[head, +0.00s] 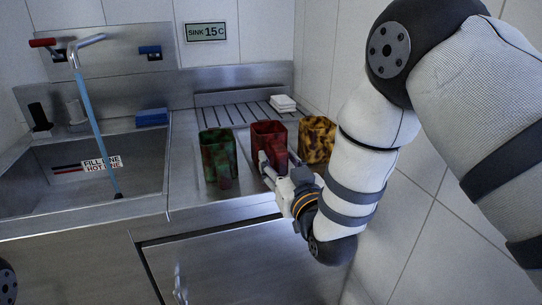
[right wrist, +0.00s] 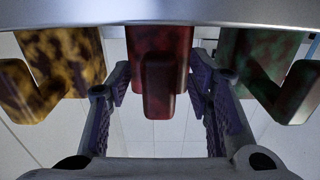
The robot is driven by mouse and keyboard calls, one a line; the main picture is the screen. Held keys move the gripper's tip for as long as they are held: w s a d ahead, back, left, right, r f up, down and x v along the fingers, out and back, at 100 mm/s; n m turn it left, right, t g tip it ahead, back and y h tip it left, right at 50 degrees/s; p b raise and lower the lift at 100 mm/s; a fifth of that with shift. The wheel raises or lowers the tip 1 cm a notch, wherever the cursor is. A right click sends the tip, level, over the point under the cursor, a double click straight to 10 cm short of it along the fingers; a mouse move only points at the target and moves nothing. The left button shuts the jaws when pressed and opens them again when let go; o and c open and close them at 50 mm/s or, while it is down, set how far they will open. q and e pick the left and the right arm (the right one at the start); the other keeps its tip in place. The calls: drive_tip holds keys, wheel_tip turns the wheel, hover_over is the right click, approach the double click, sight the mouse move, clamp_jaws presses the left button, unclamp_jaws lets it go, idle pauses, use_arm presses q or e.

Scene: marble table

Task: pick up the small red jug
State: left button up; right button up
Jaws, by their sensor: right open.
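The red jug (head: 268,133), dark mottled red, stands upright on the steel drainboard between two other jugs. My right gripper (head: 278,164) is open in front of it, at its near side. In the right wrist view, which appears upside down, the red jug's handle (right wrist: 158,90) points toward my right gripper (right wrist: 158,82). The fingers lie on either side of the handle, with gaps visible; contact cannot be made out. My left gripper is not in view.
A green-and-red mottled jug (head: 217,152) stands close on the left and a yellow-brown one (head: 317,138) close on the right. A sink basin (head: 60,180) with a tap is at left. White sponges (head: 283,102) lie behind. The wall is at right.

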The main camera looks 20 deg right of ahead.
drive_tip(key=shift+w, duration=0.5)
clamp_jaws()
drive_tip(key=shift+r, duration=0.15)
